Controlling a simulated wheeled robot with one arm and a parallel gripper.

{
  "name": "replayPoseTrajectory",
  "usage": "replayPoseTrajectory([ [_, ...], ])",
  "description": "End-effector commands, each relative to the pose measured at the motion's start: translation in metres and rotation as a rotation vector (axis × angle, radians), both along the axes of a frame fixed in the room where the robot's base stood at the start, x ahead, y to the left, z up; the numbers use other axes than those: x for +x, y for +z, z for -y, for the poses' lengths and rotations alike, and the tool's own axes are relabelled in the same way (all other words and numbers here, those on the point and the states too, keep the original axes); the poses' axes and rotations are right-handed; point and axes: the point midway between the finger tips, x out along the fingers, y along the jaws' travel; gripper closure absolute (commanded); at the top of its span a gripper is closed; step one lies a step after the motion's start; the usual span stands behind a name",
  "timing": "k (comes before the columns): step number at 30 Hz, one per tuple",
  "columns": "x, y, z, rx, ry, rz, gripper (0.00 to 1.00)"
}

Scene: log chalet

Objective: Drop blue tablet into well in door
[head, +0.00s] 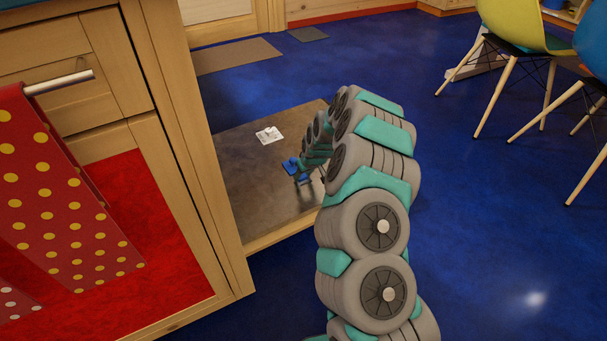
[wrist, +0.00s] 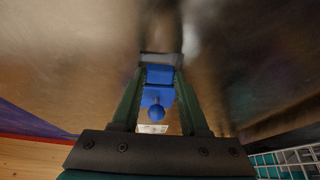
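The door (head: 245,190) lies folded down flat, a brown metallic panel beside the cabinet. A white fitting (head: 269,135) is set on it, where the well appears to be; its opening is too small to make out. My gripper (head: 293,168) is low over the door, nearer to me than the fitting. In the wrist view, its fingers close in on the blue tablet (wrist: 159,75), which fills the gap between their tips. A blue part with a round knob (wrist: 156,112) shows just below it; I cannot tell whether it belongs to the tablet. The white fitting also shows there (wrist: 152,128).
A wooden cabinet (head: 190,130) with a dotted red towel (head: 55,205) on its handle stands left of the door. A white wire rack (wrist: 290,160) shows at the wrist view's lower right. Chairs (head: 520,25) stand at the upper right. The blue floor (head: 500,230) is clear between.

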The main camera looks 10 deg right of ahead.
Motion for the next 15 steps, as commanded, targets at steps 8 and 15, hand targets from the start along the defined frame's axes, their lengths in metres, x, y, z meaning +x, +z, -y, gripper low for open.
replayPoseTrajectory([
  [8,-0.01,0.007,0.003,0.001,-0.001,-0.01,0.22],
  [15,-0.023,0.046,0.007,-0.001,0.0,-0.002,0.22],
])
